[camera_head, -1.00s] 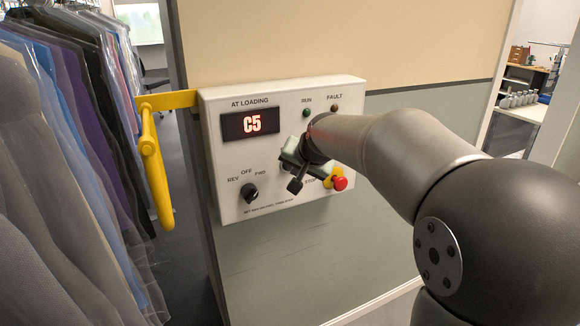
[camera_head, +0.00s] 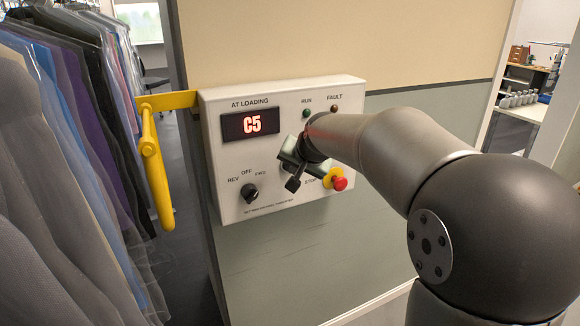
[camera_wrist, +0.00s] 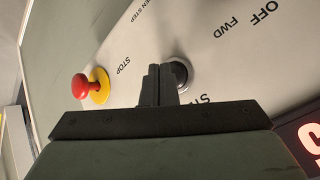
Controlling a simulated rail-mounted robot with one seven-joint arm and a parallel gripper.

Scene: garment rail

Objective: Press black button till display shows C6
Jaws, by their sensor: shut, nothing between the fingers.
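The control box (camera_head: 222,180) is fixed to the wall, and its red display (camera_head: 250,123) reads C5. In the wrist view a round black button (camera_wrist: 179,73) with a metallic ring sits just behind my fingertips. My gripper (camera_head: 292,184) is shut and empty in front of the lower middle of the panel. Its fingers (camera_wrist: 158,85) also show in the wrist view, partly covering the button. I cannot tell whether they touch it. In the head view my gripper hides the button.
A red stop knob (camera_head: 340,184) on a yellow base stands out right of my gripper. A black rotary selector (camera_head: 249,192) is to its left. A yellow handle (camera_head: 156,165) juts out left of the box. Bagged garments (camera_head: 70,170) hang at far left.

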